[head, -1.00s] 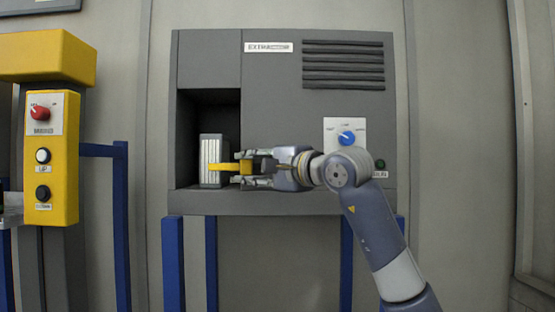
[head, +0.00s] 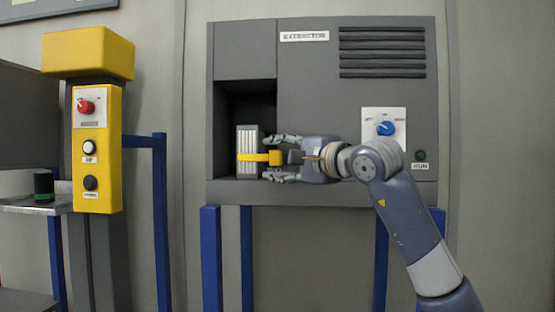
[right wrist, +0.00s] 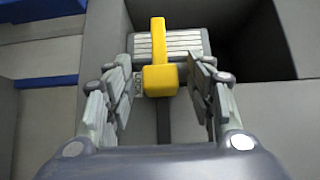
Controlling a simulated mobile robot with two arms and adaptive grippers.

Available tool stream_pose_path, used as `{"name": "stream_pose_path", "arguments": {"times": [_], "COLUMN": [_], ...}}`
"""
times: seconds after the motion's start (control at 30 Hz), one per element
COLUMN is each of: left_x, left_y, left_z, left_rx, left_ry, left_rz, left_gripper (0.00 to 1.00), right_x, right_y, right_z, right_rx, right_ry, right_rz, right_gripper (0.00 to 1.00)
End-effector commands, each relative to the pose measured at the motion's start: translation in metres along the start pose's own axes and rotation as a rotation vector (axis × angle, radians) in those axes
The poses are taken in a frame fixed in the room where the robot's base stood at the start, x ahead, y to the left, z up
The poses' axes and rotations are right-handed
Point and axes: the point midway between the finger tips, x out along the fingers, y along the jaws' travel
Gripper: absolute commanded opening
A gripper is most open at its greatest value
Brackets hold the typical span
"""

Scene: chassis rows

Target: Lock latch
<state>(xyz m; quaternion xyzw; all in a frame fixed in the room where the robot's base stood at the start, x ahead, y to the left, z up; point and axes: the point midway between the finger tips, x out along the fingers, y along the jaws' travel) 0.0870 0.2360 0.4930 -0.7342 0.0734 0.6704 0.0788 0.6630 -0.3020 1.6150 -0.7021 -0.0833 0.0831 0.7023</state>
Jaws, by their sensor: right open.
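A yellow handle (head: 275,158) sticks out from a pale ribbed block (head: 247,150) in the dark bay of the grey extractor cabinet (head: 300,85). In the right wrist view its square yellow end (right wrist: 160,80) faces me, with a yellow bar running along the ribbed block (right wrist: 185,42). I cannot tell whether this handle is the latch. My right gripper (head: 270,158) is open, one finger above and one below the handle end. In the right wrist view the fingers (right wrist: 160,95) stand apart on both sides of it with visible gaps. My left gripper is out of view.
The cabinet front carries a blue knob (head: 386,128) and a green button (head: 420,155) at right. A yellow control box (head: 97,150) with a red knob (head: 86,106) stands at left. A black can with a green band (head: 43,185) stands on a metal shelf (head: 30,208).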

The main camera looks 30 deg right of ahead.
Motion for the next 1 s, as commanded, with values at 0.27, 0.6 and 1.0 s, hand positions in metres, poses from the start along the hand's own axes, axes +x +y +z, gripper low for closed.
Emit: {"name": "stream_pose_path", "arguments": {"times": [0.27,0.6,1.0], "left_x": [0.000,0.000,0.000], "left_y": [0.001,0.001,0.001], "left_z": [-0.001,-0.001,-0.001], "left_rx": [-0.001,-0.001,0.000], "left_ry": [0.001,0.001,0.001], "left_rz": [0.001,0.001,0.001], "left_gripper": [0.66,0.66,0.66], "right_x": [-0.049,-0.106,-0.114], "right_y": [0.000,0.001,0.001], "right_z": [-0.001,0.001,0.002], "right_rx": [-0.004,-0.001,0.000], "right_ry": [0.004,0.000,-0.002], "right_rz": [-0.001,0.001,0.002], "right_gripper": [0.50,0.50,0.50]}}
